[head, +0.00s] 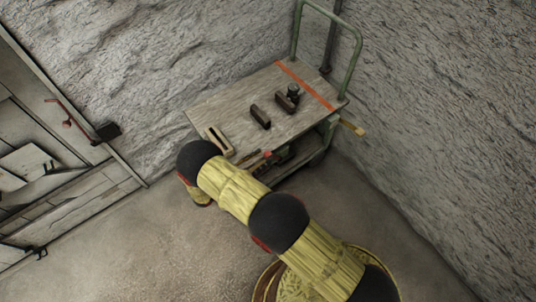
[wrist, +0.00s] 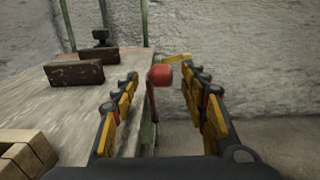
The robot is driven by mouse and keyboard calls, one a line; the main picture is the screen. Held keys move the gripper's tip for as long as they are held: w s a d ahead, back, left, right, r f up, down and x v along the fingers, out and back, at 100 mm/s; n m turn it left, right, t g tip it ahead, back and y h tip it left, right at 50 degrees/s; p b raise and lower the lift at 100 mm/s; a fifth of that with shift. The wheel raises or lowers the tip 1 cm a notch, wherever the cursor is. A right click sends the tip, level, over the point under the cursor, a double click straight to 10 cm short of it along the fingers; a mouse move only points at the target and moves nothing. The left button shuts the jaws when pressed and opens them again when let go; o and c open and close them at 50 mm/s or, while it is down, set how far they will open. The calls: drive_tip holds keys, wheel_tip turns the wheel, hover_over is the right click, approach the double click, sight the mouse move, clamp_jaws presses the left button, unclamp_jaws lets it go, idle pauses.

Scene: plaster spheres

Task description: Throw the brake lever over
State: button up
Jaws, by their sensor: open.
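The brake lever, a red knob on a thin reddish stem, stands at the cart's near side edge. In the wrist view the lever (wrist: 160,76) appears upright, between and beyond my fingertips. My gripper (wrist: 160,82) is open, one finger on either side of the knob in the picture. No contact shows, and the remaining distance is hard to judge. In the head view the lever's red knob (head: 267,154) shows small beside the cart top. There my gripper is mostly hidden behind my arm. The lever's lower end is hidden.
The cart's worn wooden top (head: 230,105) carries a pale wooden block (head: 218,141), a dark brick (head: 260,116) and another dark block (head: 286,101). A green handle (head: 358,50) rises at its far end. A yellow piece (head: 352,127) sticks out there. Rough walls stand behind; floor is clear in front.

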sight(269, 155)
drive_tip(key=shift+b+x, duration=0.3)
drive_tip(key=shift+x, duration=1.7)
drive_tip(key=shift+c, duration=0.3)
drive_tip(key=shift+d+f, duration=0.1)
clamp_jaws()
drive_tip(key=shift+s, duration=0.15)
